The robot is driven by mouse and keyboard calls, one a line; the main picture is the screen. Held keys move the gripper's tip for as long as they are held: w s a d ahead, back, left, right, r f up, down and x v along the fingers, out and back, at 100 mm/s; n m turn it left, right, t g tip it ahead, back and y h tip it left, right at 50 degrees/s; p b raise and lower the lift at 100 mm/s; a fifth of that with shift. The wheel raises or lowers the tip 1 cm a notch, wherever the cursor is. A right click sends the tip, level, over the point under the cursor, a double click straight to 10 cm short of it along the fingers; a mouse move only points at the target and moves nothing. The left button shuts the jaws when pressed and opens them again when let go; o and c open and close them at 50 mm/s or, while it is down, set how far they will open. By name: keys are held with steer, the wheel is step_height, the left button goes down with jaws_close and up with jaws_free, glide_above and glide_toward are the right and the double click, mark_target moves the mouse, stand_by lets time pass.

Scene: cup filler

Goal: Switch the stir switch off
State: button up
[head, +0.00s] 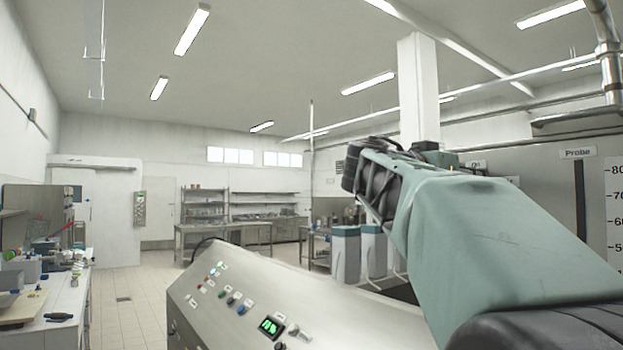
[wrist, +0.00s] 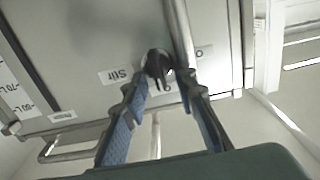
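The stir switch (wrist: 157,65) is a small dark knob with a short lever on a grey metal panel, beside a white label reading "Stir" in the wrist view. The lever points toward the bottom of that view; I cannot tell whether this means on or off. My gripper (wrist: 161,88) is open, with its two blue-padded fingers apart. The fingertips are close to the switch, one toward each side of it, and I cannot tell whether they touch it. In the head view my arm covers that area, and I cannot make out the switch there.
A metal pipe (wrist: 180,35) runs along the panel right beside the switch. In the head view, a sloped control console (head: 230,310) with buttons and a green display stands in front. A cluttered bench (head: 65,300) is at the left.

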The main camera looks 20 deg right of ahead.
steer(key=shift+c, duration=0.2)
jaws_close()
stand_by(0.3)
steer(key=shift+w+a+f+n, duration=0.1)
steer(key=shift+w+f+n, duration=0.1)
steer(key=shift+n, duration=2.8)
steer(key=shift+w+a+f+n, duration=0.1)
steer(key=shift+w+f+n, duration=0.05)
steer(key=shift+n, duration=2.85)
steer(key=shift+w+f+n, duration=0.15)
steer(key=shift+w+n, duration=0.05)
steer(key=shift+n, duration=2.8)
steer(key=shift+o, duration=0.2)
jaws_free()
steer(key=shift+f, duration=0.1)
